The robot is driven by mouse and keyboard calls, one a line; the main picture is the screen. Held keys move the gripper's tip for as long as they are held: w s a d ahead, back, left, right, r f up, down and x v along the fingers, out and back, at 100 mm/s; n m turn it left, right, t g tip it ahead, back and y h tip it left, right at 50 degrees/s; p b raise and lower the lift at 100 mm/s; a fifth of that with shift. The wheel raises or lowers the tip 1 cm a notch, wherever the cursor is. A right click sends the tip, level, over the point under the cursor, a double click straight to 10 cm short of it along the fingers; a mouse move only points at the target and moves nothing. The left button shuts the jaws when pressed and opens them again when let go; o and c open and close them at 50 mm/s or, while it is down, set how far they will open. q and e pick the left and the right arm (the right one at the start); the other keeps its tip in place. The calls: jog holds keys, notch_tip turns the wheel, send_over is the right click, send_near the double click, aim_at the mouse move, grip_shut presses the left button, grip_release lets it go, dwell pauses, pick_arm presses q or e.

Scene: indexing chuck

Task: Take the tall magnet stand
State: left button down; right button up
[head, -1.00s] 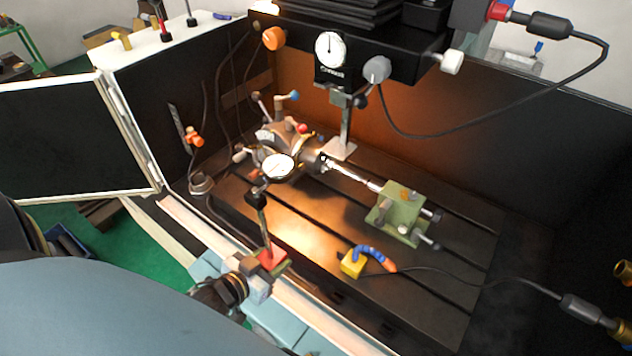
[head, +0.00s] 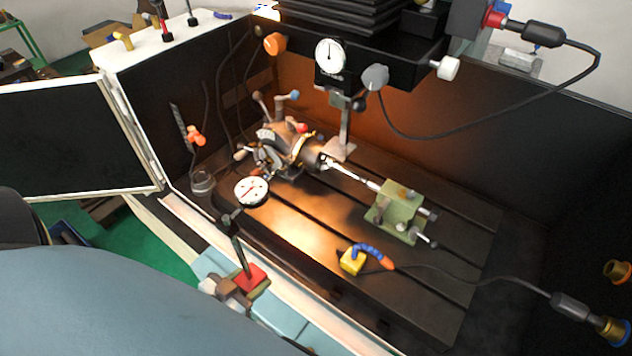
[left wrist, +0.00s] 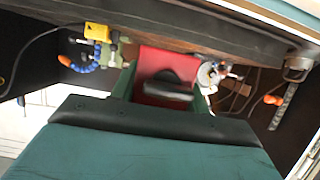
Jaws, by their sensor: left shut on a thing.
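My left gripper (head: 238,287) is shut on the red base of a magnet stand (head: 249,277). A dark rod rises from this base to a white dial gauge (head: 251,190) at its top. The stand is held slightly tilted near the front edge of the machine bed, apart from the fixtures. In the left wrist view the red base (left wrist: 163,76) sits between the fingers; the dial is partly hidden behind it. My right gripper is not in view.
The indexing chuck (head: 287,147) and green tailstock (head: 399,210) stand on the slotted bed (head: 310,235). A yellow block with a blue hose (head: 352,262) sits at the bed's front. Another dial gauge (head: 331,55) hangs above. An open door (head: 75,140) stands at left.

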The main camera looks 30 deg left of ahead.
pick_arm(q)
jog(key=s+r+p, duration=0.1)
jog(key=s+p, duration=0.1)
jog(key=s, duration=0.7)
jog(key=shift+a, duration=0.35)
jog(key=shift+s+f, duration=0.15)
jog(key=shift+f, duration=0.05)
dwell(0.3)
